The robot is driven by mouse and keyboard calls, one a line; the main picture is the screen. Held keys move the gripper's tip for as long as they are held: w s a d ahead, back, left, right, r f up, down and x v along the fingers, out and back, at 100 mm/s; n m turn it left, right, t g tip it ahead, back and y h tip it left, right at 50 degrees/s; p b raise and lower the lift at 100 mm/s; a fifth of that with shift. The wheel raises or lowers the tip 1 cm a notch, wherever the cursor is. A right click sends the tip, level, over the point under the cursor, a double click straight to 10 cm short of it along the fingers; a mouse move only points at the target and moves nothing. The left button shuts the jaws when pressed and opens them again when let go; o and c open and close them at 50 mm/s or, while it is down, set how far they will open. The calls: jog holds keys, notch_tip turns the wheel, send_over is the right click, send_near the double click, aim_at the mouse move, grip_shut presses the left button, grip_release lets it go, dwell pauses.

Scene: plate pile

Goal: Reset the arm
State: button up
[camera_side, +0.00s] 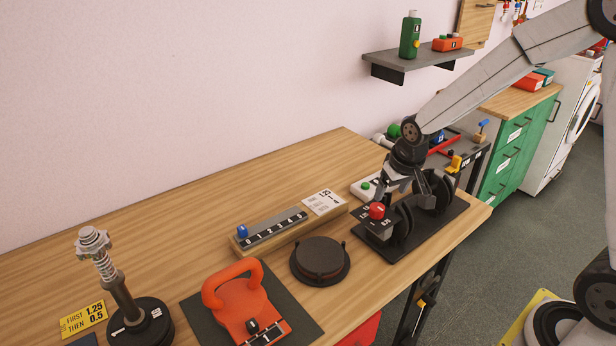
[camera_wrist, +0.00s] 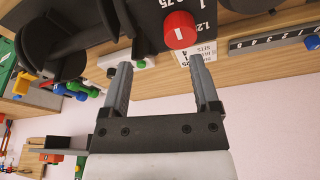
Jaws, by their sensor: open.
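My gripper (camera_side: 409,187) hangs over the bench near the black plate rack (camera_side: 398,253) at the right. In the wrist view my gripper (camera_wrist: 154,65) has its two fingers spread apart with nothing between them. Black plates (camera_side: 432,190) stand upright in the rack. A red knob (camera_side: 376,211) marked 1 sits at the rack's left end, and it also shows in the wrist view (camera_wrist: 180,30), just beyond the fingertips. Whether a finger touches the rack cannot be told.
An orange kettlebell-shaped block (camera_side: 238,300), a round dark disc (camera_side: 320,260), a numbered slider board (camera_side: 275,230) and a metal post on a black base (camera_side: 140,325) stand on the wooden bench (camera_side: 190,230). A wall shelf (camera_side: 415,58) holds a green bottle (camera_side: 410,36). The bench's back left is clear.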

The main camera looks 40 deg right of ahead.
jog(key=s+a+n, duration=0.2)
jog(key=s+a, duration=0.4)
jog(key=s, duration=0.6)
jog(key=shift+s+f+n+y, duration=0.25)
jog(key=shift+s+n+y, duration=0.05)
jog(key=shift+n+y, duration=0.1)
dwell(0.6)
